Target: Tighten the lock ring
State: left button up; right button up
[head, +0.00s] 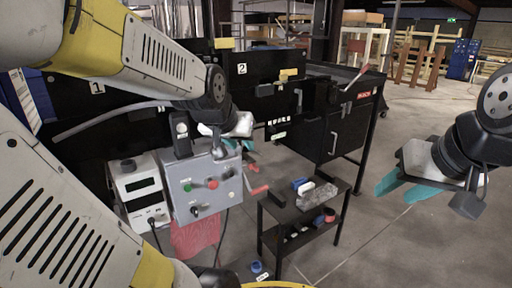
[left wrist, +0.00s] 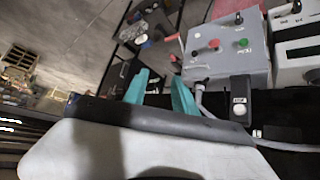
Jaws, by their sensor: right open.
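I cannot make out a lock ring for certain in either view. A grey control box (head: 203,186) with a red button, a green button and dark knobs stands left of centre; it also shows in the left wrist view (left wrist: 225,58). A grey cable (left wrist: 205,101) runs up to the box's edge there. My left gripper (head: 238,144) is beside the box's upper right corner. In the left wrist view its teal fingers (left wrist: 160,90) are apart, with nothing seen between them. My right gripper (head: 403,190) is open and empty over the floor at right.
A white instrument (head: 138,190) stands left of the box. A black sensor-like block (head: 181,133) rises just behind the box. A small black shelf cart (head: 290,216) with blue, red and clear items stands right of it. A black workbench (head: 338,132) is behind.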

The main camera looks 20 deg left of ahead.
pick_arm(q)
jog(key=w+a+f+t+y, duration=0.1)
jog(key=w+a+f+t, duration=0.15)
jog(key=w+a, duration=0.35)
jog(key=w+a+f+t+y, duration=0.15)
jog(key=w+a+f, duration=0.25)
jog(key=w, duration=0.5)
jog(key=w+a+f+t, duration=0.1)
jog(key=a+f+t, duration=0.4)
jog(key=a+f, duration=0.55)
jog(key=shift+h, duration=0.45)
jog(key=shift+w+d, duration=0.1)
jog(key=shift+w, duration=3.8)
grip_shut()
